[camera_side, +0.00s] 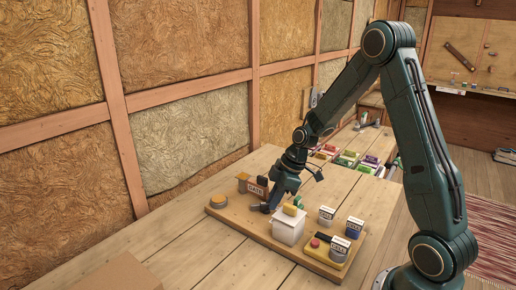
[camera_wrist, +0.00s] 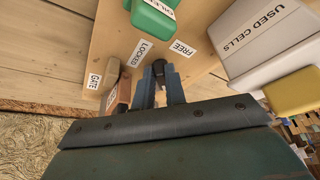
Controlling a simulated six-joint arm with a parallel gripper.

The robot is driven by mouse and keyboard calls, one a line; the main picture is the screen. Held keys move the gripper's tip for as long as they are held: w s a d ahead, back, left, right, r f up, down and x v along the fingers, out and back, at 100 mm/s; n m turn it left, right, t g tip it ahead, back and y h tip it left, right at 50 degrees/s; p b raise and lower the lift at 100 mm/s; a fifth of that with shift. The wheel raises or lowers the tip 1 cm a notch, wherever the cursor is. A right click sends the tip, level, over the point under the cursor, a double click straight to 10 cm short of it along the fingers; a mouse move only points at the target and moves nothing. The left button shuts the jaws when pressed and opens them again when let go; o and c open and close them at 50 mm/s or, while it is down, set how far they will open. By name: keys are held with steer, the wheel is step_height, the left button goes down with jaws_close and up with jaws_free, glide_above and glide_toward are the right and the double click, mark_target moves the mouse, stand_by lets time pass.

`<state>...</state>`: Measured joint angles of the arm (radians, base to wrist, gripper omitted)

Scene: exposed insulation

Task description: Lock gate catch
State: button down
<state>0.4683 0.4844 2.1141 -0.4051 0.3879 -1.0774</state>
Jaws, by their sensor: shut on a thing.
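The gate (camera_side: 243,184), a brown block with a "GATE" sign (camera_side: 255,190), stands at the back left of a wooden board. In the wrist view, the "LOCKED" label (camera_wrist: 139,53) and the "FREE" label (camera_wrist: 183,47) lie on the board beyond my fingers. The catch, a small dark knob (camera_wrist: 158,68), shows between my fingertips, below the gap between these labels. My gripper (camera_wrist: 160,80) is shut on it, pointing down at the board. In the side view, my gripper (camera_side: 270,207) is low beside the gate and hides the catch.
A white "USED CELLS" box (camera_side: 288,228) with a yellow piece on top stands close right of my gripper. A yellow box with a red button (camera_side: 315,243) and labelled grey holders (camera_side: 326,216) are farther right. A green labelled block (camera_wrist: 152,18) is near. Insulated wall runs behind.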

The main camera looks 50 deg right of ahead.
steer(key=shift+s+a+m+t+h, duration=0.15)
steer(key=shift+m+h, duration=0.1)
steer(key=shift+m, duration=0.5)
steer(key=shift+a+m+t+h, duration=0.1)
steer(key=shift+m+t+h, duration=0.15)
steer(key=shift+m, duration=0.45)
steer(key=shift+s+a+m+t+h, duration=0.15)
steer(key=shift+m+h, duration=0.15)
steer(key=shift+m, duration=0.45)
steer(key=shift+r, duration=0.1)
steer(key=c, duration=1.4)
jaws_free()
steer(key=shift+c, duration=0.2)
steer(key=v, duration=1.3)
steer(key=shift+r, duration=0.4)
